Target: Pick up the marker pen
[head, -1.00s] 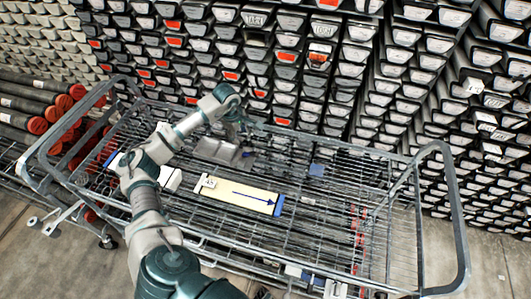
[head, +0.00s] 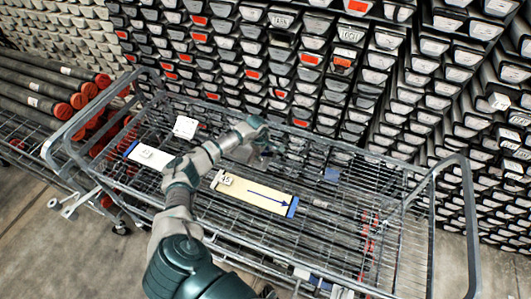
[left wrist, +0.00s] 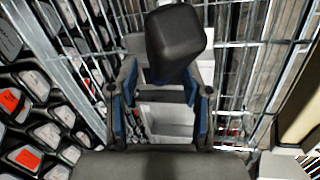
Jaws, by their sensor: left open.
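I cannot make out the marker pen for sure in either view. My left gripper (head: 266,150) hangs over the wire cart (head: 330,215), behind the cream board (head: 258,196) with the blue arrow. It is small and dark there, against the wire mesh. In the left wrist view my gripper (left wrist: 165,100) shows two dark fingers with blue sides, apart from each other. A dark rounded block (left wrist: 175,40) lies in front of them; I cannot tell what it is. A pale surface lies beyond the gap. My right gripper is not in view.
A white card (head: 186,127) and a white board (head: 149,155) lie at the cart's left. A small blue piece (head: 332,174) lies right of the gripper. Stacked core liners (head: 270,75) wall the back. Orange-capped tubes (head: 50,90) lie left. The cart's right half is mostly bare.

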